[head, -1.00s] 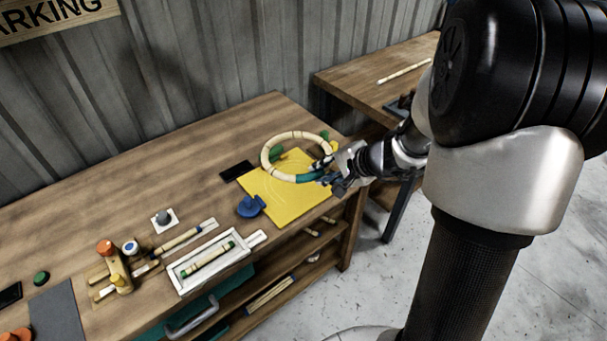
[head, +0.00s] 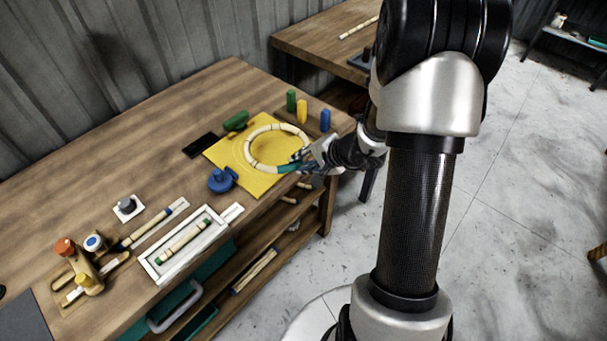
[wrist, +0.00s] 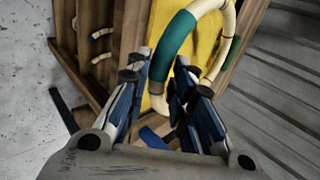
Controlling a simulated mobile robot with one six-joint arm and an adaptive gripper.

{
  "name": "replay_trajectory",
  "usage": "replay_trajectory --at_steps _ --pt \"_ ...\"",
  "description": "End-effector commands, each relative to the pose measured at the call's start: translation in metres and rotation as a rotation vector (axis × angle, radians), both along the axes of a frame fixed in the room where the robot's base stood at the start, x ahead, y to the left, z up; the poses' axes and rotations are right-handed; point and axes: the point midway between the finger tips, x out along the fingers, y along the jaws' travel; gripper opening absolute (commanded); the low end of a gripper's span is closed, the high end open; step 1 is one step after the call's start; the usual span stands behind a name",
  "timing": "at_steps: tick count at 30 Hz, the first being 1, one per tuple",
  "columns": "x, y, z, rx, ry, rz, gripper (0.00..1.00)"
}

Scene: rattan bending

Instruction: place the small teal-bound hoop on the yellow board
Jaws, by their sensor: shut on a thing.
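The hoop (head: 249,152) is a cream ring with darker bands and a teal-bound stretch (head: 288,168). My gripper (head: 303,159) is shut on its near right side, next to the teal binding. The hoop lies over the right part of the yellow board (head: 222,153), its right edge reaching past the board. I cannot tell whether it touches the board. In the wrist view, the hoop (wrist: 228,20) passes between my gripper's fingers (wrist: 168,85), the teal part just beyond them and the yellow board (wrist: 207,38) behind.
A blue clamp-like piece (head: 222,180) sits at the board's front left corner. A green piece (head: 236,121) is at its back edge. Green (head: 291,100), yellow (head: 302,111) and blue (head: 325,120) pegs stand behind the hoop. A white tray (head: 160,267) holds a short rod.

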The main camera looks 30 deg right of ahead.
Motion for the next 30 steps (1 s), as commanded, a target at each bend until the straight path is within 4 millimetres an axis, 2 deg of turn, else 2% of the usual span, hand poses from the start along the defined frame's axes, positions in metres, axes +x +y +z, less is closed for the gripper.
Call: replay_trajectory --at_steps 9,23,24,30 --pt "0.000 0.000 -0.042 0.000 0.001 -0.001 0.00" --pt "0.000 0.000 -0.047 -0.001 0.000 0.000 0.00" --pt "0.000 0.000 -0.046 -0.001 0.001 -0.001 0.23" --pt "0.000 0.000 -0.045 -0.001 0.001 -0.001 0.37"
